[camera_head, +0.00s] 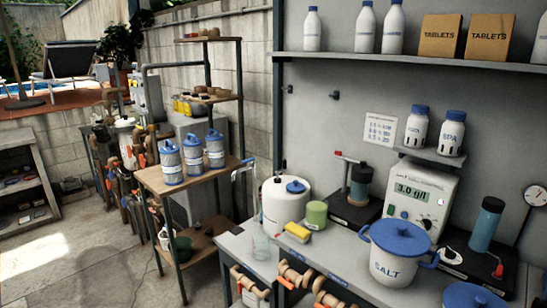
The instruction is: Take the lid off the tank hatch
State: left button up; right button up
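A white rounded tank (275,212) stands on the bench at the middle of the view. A round blue lid (296,187) sits on its top, toward the right side. This looks like the tank hatch lid, but the view is too small to be sure. A larger white tub marked SALT (391,266) stands at the right with a wide blue lid (400,238) on it. Another blue lid (468,296) is cut off by the bottom edge. Neither of my grippers can be made out in the view.
A clear beaker (261,246) is near the bench edge. A white meter (421,196) stands behind the salt tub. Blue canisters (193,157) stand on a wooden shelf at left.

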aim_at(295, 186)
jog(key=i+j+z, duration=0.3)
jog(key=i+j, duration=0.75)
